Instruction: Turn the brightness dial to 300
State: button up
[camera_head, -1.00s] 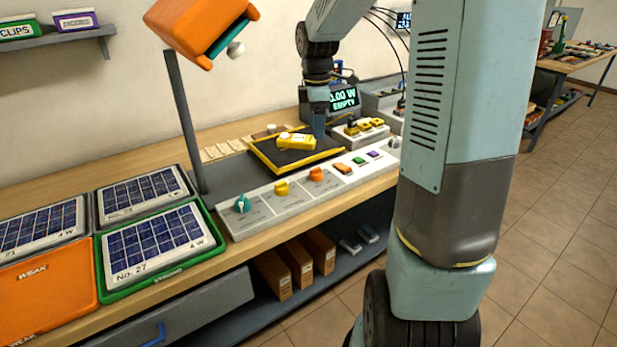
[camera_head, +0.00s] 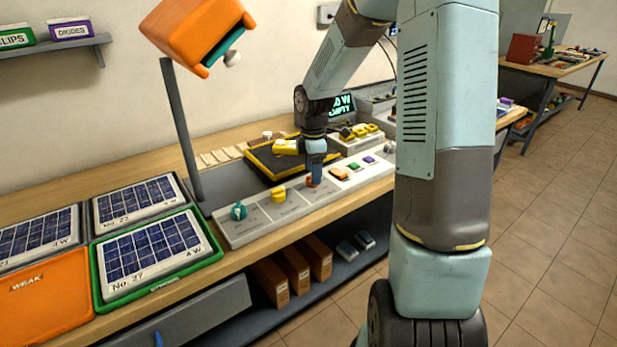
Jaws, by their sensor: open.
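A long grey control panel (camera_head: 232,233) lies along the bench's front edge. It carries a teal dial (camera_head: 239,211), a yellow dial (camera_head: 278,195) and an orange dial (camera_head: 313,183). The printing beside the dials is too small to read, so I cannot tell which one is brightness. My gripper (camera_head: 315,178) points down right over the orange dial and hides much of it. Its jaws are open; I cannot tell whether they touch the dial.
Coloured buttons (camera_head: 354,166) sit on the panel just right of my gripper. Behind are a black, yellow-edged tray (camera_head: 258,167) with a yellow device (camera_head: 285,147), and a display (camera_head: 341,106). An orange lamp head (camera_head: 195,28) overhangs the bench. Solar panels (camera_head: 152,255) lie at left.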

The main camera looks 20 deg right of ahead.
jog(key=shift+f, duration=1.25)
